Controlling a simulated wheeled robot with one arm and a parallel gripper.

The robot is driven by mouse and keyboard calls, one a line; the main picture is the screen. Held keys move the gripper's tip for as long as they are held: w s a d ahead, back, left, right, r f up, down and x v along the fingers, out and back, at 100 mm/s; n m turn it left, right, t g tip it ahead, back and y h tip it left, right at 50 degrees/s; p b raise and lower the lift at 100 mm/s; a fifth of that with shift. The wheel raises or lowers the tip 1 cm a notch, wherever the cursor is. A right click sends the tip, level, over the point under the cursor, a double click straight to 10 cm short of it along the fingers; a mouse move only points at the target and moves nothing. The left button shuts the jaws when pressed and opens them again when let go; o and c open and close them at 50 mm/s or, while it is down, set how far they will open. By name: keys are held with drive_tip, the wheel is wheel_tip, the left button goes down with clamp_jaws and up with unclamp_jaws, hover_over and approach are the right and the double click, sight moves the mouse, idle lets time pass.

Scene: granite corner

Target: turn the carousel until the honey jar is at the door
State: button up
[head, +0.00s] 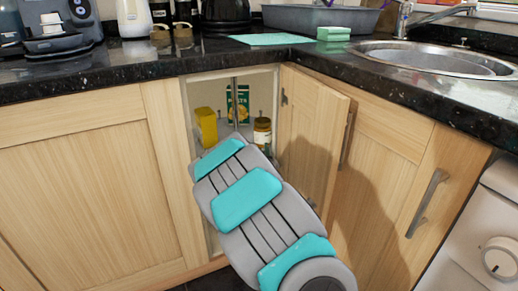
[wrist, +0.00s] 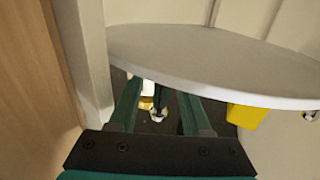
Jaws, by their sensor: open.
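The corner cupboard's door (head: 312,140) stands open in the head view. Inside is the carousel (head: 224,132), with a central pole. A small jar with a golden lid, amber contents and a pale label (head: 262,131) stands at its right; it looks like the honey jar. A yellow container (head: 206,126) is at the left and a green pasta box (head: 238,104) at the back. My arm reaches into the opening and hides the carousel's front. In the wrist view my gripper (wrist: 160,100) is open beside a white round shelf edge (wrist: 215,88).
A cupboard side post (wrist: 92,65) is close on the left in the wrist view. A yellow thing (wrist: 245,116) shows below the shelf edge at right. Small things between the fingers are unclear. The dark worktop (head: 130,66) overhangs the opening.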

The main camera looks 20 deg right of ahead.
clamp_jaws()
idle(0.4)
idle(1.0)
